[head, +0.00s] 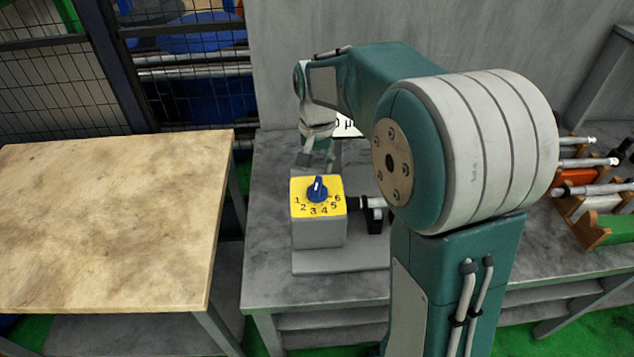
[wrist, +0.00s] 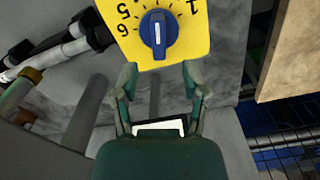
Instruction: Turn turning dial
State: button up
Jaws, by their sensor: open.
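The turning dial (head: 317,189) is a blue knob with a white pointer line on a yellow panel (head: 301,188) numbered 1 to 6. The panel tops a grey box on the workbench. In the wrist view the dial (wrist: 159,34) is at the top middle, just beyond the fingertips. My gripper (wrist: 160,77) is open and empty, its two green fingers spread on either side below the dial and apart from it. In the head view my gripper (head: 316,158) is just behind the box, small and partly unclear. My arm hides part of the bench on the right.
A grey workbench (head: 268,290) carries the box, with a black and metal fitting (head: 374,212) at its right side. A wooden-topped table (head: 110,220) stands left. A rack of tools (head: 590,195) is at the right. Mesh fencing (head: 60,80) is behind.

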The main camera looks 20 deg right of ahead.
aim_at(318, 182)
notch_tip(318, 182, down, 6)
dwell(0.4)
grip_shut()
